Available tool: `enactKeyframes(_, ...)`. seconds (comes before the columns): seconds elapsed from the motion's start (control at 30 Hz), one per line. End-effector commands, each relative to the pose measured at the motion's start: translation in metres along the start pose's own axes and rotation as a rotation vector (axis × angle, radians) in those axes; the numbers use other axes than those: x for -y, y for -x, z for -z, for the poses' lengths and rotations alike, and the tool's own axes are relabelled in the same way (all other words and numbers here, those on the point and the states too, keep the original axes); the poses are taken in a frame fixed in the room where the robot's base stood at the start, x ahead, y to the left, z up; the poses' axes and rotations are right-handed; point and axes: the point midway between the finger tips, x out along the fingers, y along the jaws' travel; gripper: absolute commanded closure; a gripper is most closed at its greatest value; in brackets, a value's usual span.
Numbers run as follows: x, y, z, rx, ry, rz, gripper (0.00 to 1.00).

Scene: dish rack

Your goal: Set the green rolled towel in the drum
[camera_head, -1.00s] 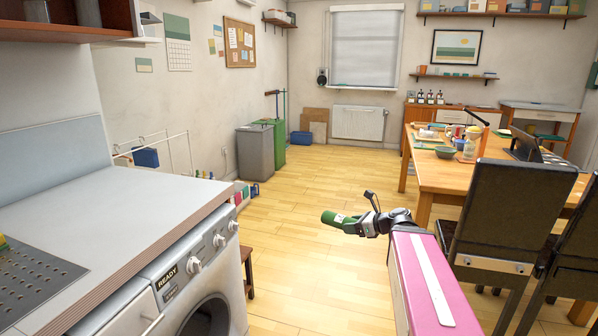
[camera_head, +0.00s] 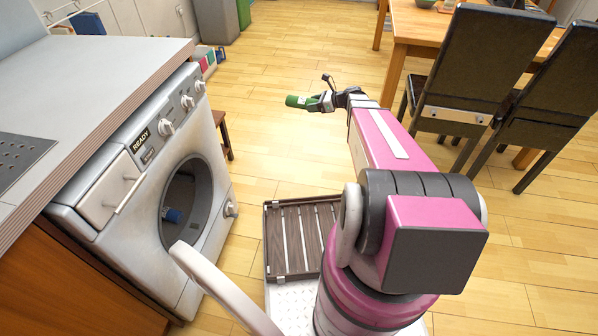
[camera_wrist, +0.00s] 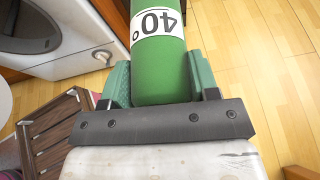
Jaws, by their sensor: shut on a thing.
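The green rolled towel (camera_head: 297,101) is held out sideways by my gripper (camera_head: 320,103), above open floor to the right of the washing machine (camera_head: 105,192). In the wrist view the towel (camera_wrist: 160,75) lies between the two green fingers of my gripper (camera_wrist: 160,88), and a white band on it reads "40°". The washing machine's drum (camera_head: 183,195) is open at the front, with a blue item (camera_head: 173,215) inside. The dark drum opening (camera_wrist: 88,22) also shows at the upper left of the wrist view. The towel is well apart from the drum.
A white curved part (camera_head: 222,288), perhaps the open washer door, stands out in front of the machine. A dark slatted rack (camera_head: 303,238) is beside my column. A small brown stool (camera_head: 222,135) stands beyond the washer. Dark chairs (camera_head: 475,75) and a wooden table are at right.

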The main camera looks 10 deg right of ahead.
Motion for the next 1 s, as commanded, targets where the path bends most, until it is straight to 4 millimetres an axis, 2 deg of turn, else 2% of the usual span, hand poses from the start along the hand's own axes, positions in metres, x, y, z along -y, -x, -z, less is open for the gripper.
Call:
enactKeyframes(0.03, 0.014, -0.017, 0.021, 0.0, 0.003, -0.019, 0.72)
enactKeyframes(0.1, 0.022, -0.034, 0.045, 0.0, 0.013, -0.044, 0.72)
enactKeyframes(0.43, 0.044, -0.118, 0.171, 0.0, 0.06, -0.158, 0.72)
enactKeyframes(0.8, 0.039, -0.203, 0.314, 0.0, 0.107, -0.269, 0.72)
enactKeyframes(0.9, 0.033, -0.219, 0.343, 0.001, 0.117, -0.29, 0.72)
enactKeyframes(1.0, 0.028, -0.23, 0.364, 0.001, 0.124, -0.305, 0.72)
